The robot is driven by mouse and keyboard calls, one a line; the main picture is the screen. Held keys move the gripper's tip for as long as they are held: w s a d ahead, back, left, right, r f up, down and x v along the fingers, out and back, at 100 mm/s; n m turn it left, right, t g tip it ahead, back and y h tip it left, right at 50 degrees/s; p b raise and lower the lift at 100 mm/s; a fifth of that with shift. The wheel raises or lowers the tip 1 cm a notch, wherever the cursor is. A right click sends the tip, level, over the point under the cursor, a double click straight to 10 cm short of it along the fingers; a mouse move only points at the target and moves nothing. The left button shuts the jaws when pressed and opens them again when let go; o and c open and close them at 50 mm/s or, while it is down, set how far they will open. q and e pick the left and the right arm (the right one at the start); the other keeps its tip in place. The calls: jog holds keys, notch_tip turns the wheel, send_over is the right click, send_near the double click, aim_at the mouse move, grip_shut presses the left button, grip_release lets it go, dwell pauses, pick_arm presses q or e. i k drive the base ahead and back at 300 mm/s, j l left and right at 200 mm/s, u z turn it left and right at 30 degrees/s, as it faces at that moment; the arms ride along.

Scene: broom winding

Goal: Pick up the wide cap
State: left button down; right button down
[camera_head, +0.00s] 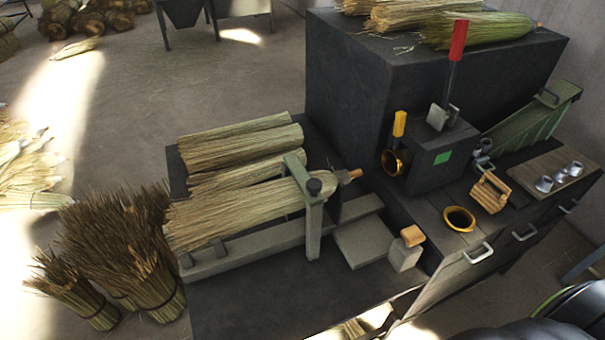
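A round gold cap (459,219) with a wide rim and a dark hollow middle lies on the dark bench top, near the front edge above a drawer handle. It looks like the wide cap, and nothing covers it. A second gold ring-like piece (396,162) sits at the side of the dark machine block, below a yellow handle; I cannot tell if it is a loose cap. Several small silver cups (559,176) stand on a wooden board at the right. Neither of my grippers shows in this view.
A small wooden slatted piece (490,192) lies right of the gold cap. A red-handled lever (457,45) rises from the machine block (432,155). A clamp post (314,215) stands over straw bundles (240,215) at left. Drawer handles (478,253) jut from the bench front.

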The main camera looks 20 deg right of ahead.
aim_at(543, 184)
jog(key=k, duration=0.45)
jog(key=z, duration=0.4)
jog(key=k+z, duration=0.15)
jog(key=z, duration=0.25)
jog(key=l+z, duration=0.1)
jog(key=z, duration=0.35)
jog(key=i+l+z, duration=0.15)
jog(key=i+z, duration=0.2)
jog(key=i+l+z, duration=0.1)
jog(key=i+z, duration=0.25)
jog(key=u, duration=0.4)
jog(key=k+u, duration=0.15)
jog(key=u, duration=0.65)
jog(key=k+u, duration=0.1)
jog(key=u, duration=0.3)
jog(key=j+u, duration=0.1)
jog(key=u, duration=0.3)
jog(key=z, duration=1.95)
